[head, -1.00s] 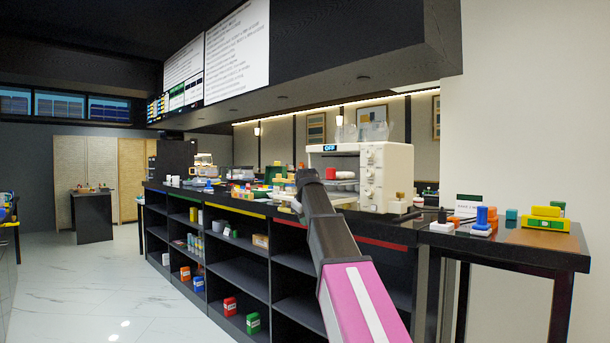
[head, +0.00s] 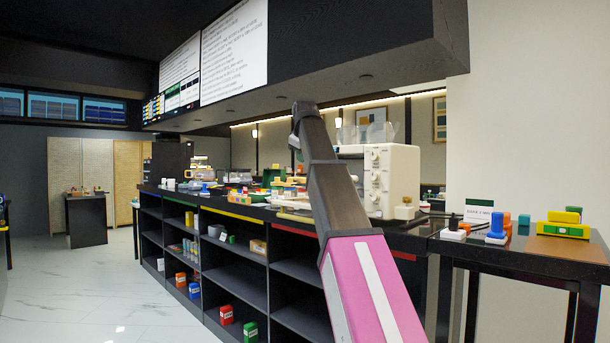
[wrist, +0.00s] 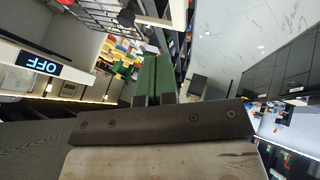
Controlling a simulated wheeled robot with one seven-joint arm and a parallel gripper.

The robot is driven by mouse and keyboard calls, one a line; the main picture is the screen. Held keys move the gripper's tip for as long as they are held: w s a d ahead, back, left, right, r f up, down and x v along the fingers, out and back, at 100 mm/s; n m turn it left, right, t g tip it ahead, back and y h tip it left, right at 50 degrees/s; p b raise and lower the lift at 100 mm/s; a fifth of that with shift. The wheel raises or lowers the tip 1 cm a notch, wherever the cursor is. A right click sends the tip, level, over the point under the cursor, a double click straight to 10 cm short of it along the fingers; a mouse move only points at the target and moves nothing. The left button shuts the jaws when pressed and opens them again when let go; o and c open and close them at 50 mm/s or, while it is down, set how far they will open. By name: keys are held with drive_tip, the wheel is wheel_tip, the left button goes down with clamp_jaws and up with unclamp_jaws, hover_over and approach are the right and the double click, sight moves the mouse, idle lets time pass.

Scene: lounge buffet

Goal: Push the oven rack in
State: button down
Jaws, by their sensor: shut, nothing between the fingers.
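The white oven (head: 391,180) stands on the counter, its knob panel on the right. My arm covers much of its front in the head view. In the wrist view the oven (wrist: 12,54) is at the left with a display reading OFF. A dark wire grid, apparently the oven rack (wrist: 92,14), shows at the upper left there; how far it sticks out I cannot tell. My gripper (wrist: 154,62) has its green fingers shut and empty, beside the rack in the picture, with no clear contact. In the head view the gripper is hidden behind my raised arm.
The black counter (head: 285,212) has open shelves below and many small coloured items on top. A side table (head: 520,248) with blocks stands at the right. A dark overhang (head: 330,60) is above. The marble floor (head: 110,275) at the left is clear.

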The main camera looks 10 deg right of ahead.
drive_tip(key=w+d+f, duration=0.3)
drive_tip(key=w+f, duration=0.5)
drive_tip(key=w, duration=0.1)
drive_tip(key=shift+d, duration=0.15)
idle(0.4)
drive_tip(key=w+d, duration=0.3)
drive_tip(key=d, duration=0.1)
drive_tip(key=w+d, duration=0.2)
drive_tip(key=d, duration=0.2)
drive_tip(key=w+d, duration=0.3)
drive_tip(key=d, duration=0.1)
drive_tip(key=shift+w, duration=0.35)
drive_tip(key=shift+a, duration=0.1)
